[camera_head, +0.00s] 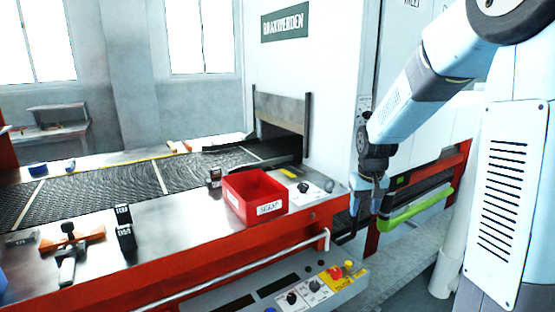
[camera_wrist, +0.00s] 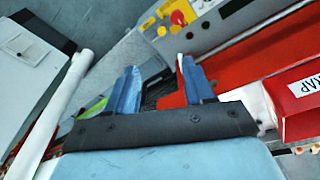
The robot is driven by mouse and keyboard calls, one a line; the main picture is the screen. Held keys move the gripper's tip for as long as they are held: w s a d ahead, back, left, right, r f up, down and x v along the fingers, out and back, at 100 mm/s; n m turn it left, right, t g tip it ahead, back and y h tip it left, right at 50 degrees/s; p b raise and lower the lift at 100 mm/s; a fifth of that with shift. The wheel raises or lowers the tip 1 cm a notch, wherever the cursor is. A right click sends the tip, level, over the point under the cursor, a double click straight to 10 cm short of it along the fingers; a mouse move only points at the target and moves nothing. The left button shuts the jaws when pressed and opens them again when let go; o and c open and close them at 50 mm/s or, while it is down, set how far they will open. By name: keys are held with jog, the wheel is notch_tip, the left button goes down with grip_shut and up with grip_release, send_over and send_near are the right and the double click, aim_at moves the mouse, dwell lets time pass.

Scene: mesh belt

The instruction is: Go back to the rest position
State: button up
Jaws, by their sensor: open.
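My gripper (camera_head: 368,205) hangs at the end of my arm, on the right side of the head view. It points down just past the right end of the metal worktop, beside the white machine. In the wrist view my gripper (camera_wrist: 160,82) shows two blue fingers spread apart with nothing held between them. A red edge of the bench shows behind the right finger. The exact fingertip height above the floor is hard to tell.
A red labelled bin (camera_head: 256,196) stands on the worktop, left of my gripper; its labelled side shows in the wrist view (camera_wrist: 300,105). A control panel (camera_head: 310,290) with knobs and a red button juts out below the bench. A green-edged part (camera_head: 417,210) lies right of my gripper. The mesh belt (camera_head: 150,182) runs into the white machine (camera_head: 335,110).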

jog(key=s+r+t, duration=0.1)
jog(key=s+r, duration=0.3)
jog(key=s, duration=0.4)
jog(key=s+r+t, duration=0.1)
jog(key=s+r, duration=0.4)
jog(key=s, duration=0.4)
jog(key=s+a+r+t, duration=0.1)
jog(key=s+r, duration=0.4)
jog(key=s, duration=0.4)
jog(key=shift+m+t, duration=0.3)
